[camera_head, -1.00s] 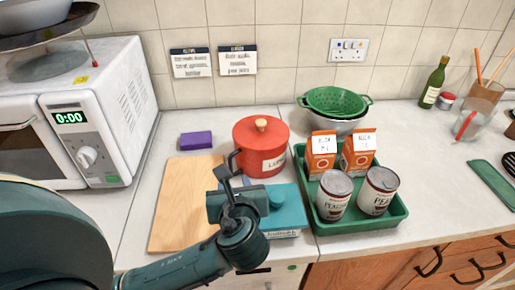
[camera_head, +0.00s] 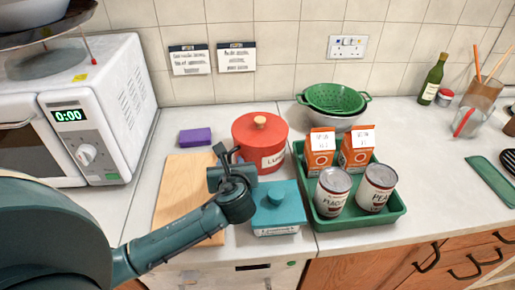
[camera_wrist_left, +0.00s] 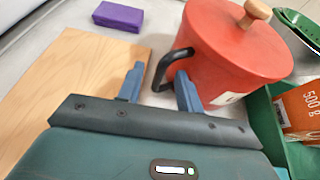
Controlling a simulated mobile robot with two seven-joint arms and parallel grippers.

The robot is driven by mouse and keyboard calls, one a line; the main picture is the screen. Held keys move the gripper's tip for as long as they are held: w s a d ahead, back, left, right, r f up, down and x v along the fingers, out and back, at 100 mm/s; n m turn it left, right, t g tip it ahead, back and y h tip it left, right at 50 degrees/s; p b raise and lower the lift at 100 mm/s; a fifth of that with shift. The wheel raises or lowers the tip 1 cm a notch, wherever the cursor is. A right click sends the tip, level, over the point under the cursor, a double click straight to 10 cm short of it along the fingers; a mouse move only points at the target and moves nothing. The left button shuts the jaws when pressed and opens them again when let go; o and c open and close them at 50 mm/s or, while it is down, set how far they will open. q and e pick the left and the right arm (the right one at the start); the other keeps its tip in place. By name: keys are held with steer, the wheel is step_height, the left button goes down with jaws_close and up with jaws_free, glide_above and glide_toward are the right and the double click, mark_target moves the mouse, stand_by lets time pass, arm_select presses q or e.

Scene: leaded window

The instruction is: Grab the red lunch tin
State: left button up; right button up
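The red lunch tin (camera_head: 258,138) is a round red tin with a wooden knob, a white label and a dark side handle. It stands upright on the counter behind a teal box. In the left wrist view the tin (camera_wrist_left: 230,45) fills the upper right, with its black handle (camera_wrist_left: 165,70) facing my fingers. My left gripper (camera_head: 227,158) is at the tin's left side. In the wrist view its two fingers (camera_wrist_left: 160,88) are apart, with the handle between or just beyond their tips; contact cannot be told. My right gripper is not in view.
A teal lidded box (camera_head: 285,215) stands in front of the tin. A green tray (camera_head: 360,222) with cans and orange cartons is close on the right. A wooden board (camera_head: 170,205) and purple sponge (camera_head: 195,137) lie left. A green colander (camera_head: 336,99) sits behind.

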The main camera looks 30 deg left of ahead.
arm_select(q)
steer(key=shift+c, duration=0.4)
jaws_close()
steer(key=shift+r, duration=0.1)
